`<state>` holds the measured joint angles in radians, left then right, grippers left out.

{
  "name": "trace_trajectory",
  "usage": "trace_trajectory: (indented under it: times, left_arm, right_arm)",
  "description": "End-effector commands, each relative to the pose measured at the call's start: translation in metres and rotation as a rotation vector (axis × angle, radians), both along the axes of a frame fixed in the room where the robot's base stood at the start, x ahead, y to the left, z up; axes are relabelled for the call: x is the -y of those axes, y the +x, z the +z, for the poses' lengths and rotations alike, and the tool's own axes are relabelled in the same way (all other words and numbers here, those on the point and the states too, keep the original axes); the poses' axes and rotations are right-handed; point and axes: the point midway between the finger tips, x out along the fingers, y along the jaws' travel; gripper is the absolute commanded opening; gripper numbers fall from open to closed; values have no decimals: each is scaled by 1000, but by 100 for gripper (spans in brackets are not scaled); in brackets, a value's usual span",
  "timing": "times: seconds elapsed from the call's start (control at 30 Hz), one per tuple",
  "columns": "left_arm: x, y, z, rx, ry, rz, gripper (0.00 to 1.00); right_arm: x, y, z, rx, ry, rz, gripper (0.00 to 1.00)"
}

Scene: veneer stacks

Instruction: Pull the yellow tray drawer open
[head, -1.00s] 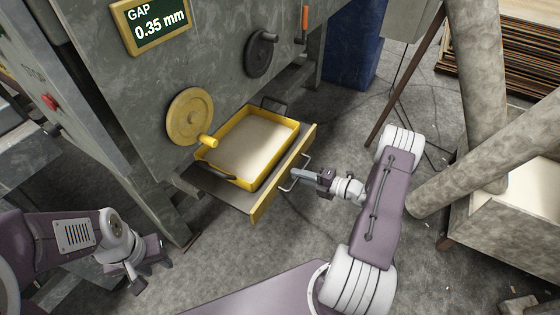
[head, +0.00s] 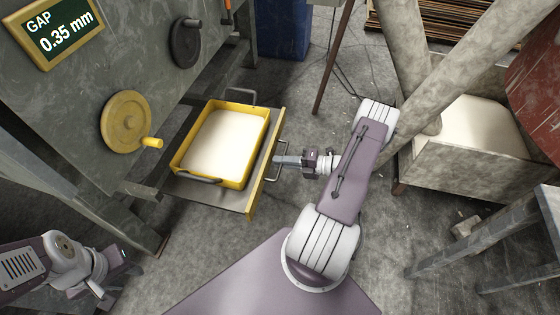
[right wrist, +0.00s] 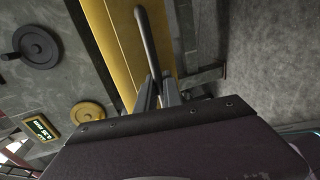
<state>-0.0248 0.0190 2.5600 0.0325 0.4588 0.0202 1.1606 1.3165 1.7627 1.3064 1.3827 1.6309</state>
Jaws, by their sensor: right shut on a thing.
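The drawer stands well out from the grey machine, its yellow front panel (head: 265,165) facing right in the head view. A yellow tray (head: 180,152) with a pale bottom and dark side handles sits on the drawer's grey plate; its whole rim shows. My right gripper (head: 279,161) is shut on the metal bar handle (head: 285,147) of the front panel. In the right wrist view the handle (right wrist: 147,40) runs down between the two fingers (right wrist: 158,92), beside the yellow front (right wrist: 122,45). My left gripper (head: 122,283) hangs empty at lower left, fingers apart, away from the drawer.
A yellow handwheel (head: 125,122) and a black handwheel (head: 186,42) project from the machine, left of the drawer. A green gap display (head: 58,32) sits above them. A pale box (head: 455,160) under slanted ducts stands at right.

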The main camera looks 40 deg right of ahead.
Motion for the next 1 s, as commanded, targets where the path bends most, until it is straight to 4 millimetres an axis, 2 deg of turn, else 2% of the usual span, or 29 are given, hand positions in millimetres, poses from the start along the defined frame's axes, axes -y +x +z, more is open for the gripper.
trace_trajectory:
  times: [0.1,0.13,0.17,0.2,0.53,0.83,1.0]
  left_arm:
    - [0,0,0,0,0,0,36]
    - [0,0,0,0,0,0,36]
    - [0,0,0,0,0,0,36]
    - [0,0,0,0,0,0,36]
    - [0,0,2,0,0,0,36]
    - [0,0,21,0,0,0,36]
    - [0,0,24,0,0,0,36]
  right_arm:
    - [0,0,-1,-1,0,1,0]
    - [0,0,-1,-2,-1,1,19]
    - [0,0,-1,-2,-1,1,27]
    - [0,0,-1,-1,0,1,32]
    - [3,-3,2,-1,-1,-2,32]
    - [40,-51,16,0,-1,-4,32]
    - [53,-67,18,-1,-1,-1,32]
